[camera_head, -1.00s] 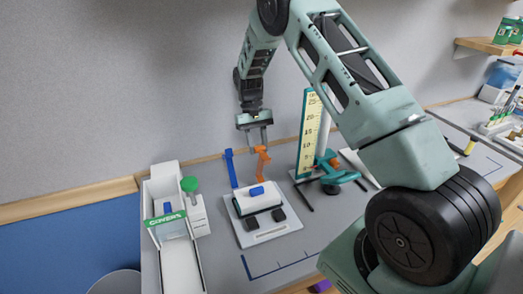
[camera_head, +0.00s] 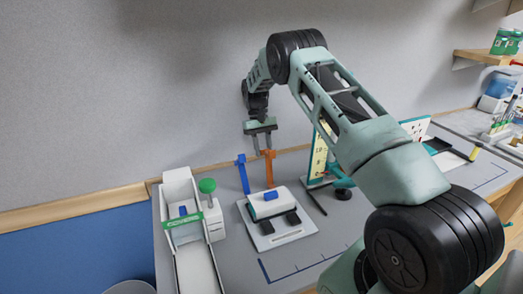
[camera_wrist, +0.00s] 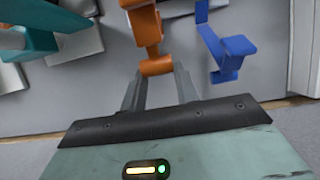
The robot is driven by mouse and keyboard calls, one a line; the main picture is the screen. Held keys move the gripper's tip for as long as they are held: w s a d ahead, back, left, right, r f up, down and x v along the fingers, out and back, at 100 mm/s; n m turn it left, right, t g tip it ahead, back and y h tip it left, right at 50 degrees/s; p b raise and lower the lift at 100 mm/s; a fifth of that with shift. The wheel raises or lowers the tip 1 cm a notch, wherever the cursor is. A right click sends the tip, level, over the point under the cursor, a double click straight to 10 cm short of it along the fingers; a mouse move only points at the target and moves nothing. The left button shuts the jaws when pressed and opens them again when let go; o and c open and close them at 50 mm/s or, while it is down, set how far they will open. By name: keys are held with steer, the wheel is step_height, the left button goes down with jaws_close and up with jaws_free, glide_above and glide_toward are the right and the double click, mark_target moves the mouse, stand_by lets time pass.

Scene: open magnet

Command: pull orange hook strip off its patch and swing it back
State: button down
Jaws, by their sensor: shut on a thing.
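The orange hook strip (camera_head: 270,170) stands upright at the back of a white block (camera_head: 270,204) on a pale base plate (camera_head: 290,238). My gripper (camera_head: 262,150) points down from above and is shut on the strip's top end. In the wrist view, the orange strip (camera_wrist: 147,32) has its end between the fingertips of my gripper (camera_wrist: 158,78). A similar blue strip (camera_head: 243,175) stands to its left, apart from the fingers; it also shows in the wrist view (camera_wrist: 228,46). The strip's patch cannot be made out.
A white chute with a green label (camera_head: 184,220) and a green-knobbed unit (camera_head: 208,187) stand to the left. A yellow scale (camera_head: 319,155) on a teal stand is close on the right, partly behind my arm.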

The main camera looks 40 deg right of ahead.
steer(key=shift+x, duration=0.8)
steer(key=c, duration=1)
jaws_free()
steer(key=shift+c, duration=0.2)
steer(key=shift+r, duration=0.25)
step_height(320, 180, up, 10)
steer(key=b, duration=0.3)
